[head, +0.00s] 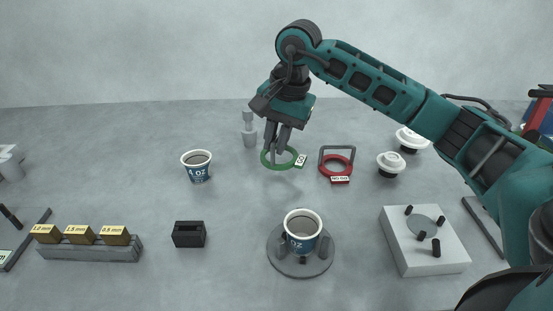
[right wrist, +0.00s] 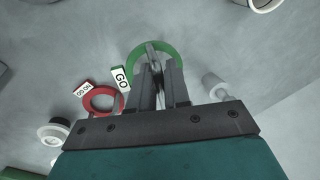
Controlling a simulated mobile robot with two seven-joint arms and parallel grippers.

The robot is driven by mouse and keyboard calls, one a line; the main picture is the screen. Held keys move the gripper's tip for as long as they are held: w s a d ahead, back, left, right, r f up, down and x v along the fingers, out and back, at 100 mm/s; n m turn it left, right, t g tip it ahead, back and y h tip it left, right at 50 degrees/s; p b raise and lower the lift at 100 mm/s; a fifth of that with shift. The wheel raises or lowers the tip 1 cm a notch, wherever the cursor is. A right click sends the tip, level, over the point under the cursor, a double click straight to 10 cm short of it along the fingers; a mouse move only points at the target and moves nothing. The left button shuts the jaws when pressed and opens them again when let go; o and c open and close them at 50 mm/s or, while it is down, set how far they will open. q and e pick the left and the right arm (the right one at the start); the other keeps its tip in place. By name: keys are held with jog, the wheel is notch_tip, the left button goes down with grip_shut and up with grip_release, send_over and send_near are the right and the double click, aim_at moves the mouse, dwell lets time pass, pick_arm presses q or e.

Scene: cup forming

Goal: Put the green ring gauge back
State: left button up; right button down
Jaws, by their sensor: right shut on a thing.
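The green ring gauge (head: 280,168) with its white "GO" tag (head: 300,161) is at the middle of the head view, its ring lying flat. My right gripper (head: 274,152) points down over it and is shut on the gauge, by what looks like its grey handle. In the right wrist view the green ring (right wrist: 180,56) is just beyond the fingers. I cannot tell whether the ring touches the table. The red ring gauge (head: 337,171) with a "NO GO" tag and grey handle is close to its right. My left gripper is out of view.
A paper cup (head: 197,173) stands to the left; another cup (head: 302,243) sits on a round grey fixture (head: 302,270). A grey metal post (head: 249,134) stands just behind the gripper. White round parts (head: 390,163) are at the right. Clear table lies between the cups.

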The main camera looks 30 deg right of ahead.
jog(key=shift+f+b, duration=0.35)
jog(key=shift+f, duration=1.85)
jog(key=shift+f, duration=0.1)
jog(key=c, duration=1.1)
grip_release()
jog(key=shift+r, duration=0.3)
notch_tip(320, 180, up, 11)
jog(key=s+d+p, duration=0.1)
jog(key=s+p, duration=0.1)
jog(key=shift+d+r, duration=0.15)
jog(key=shift+r, duration=0.05)
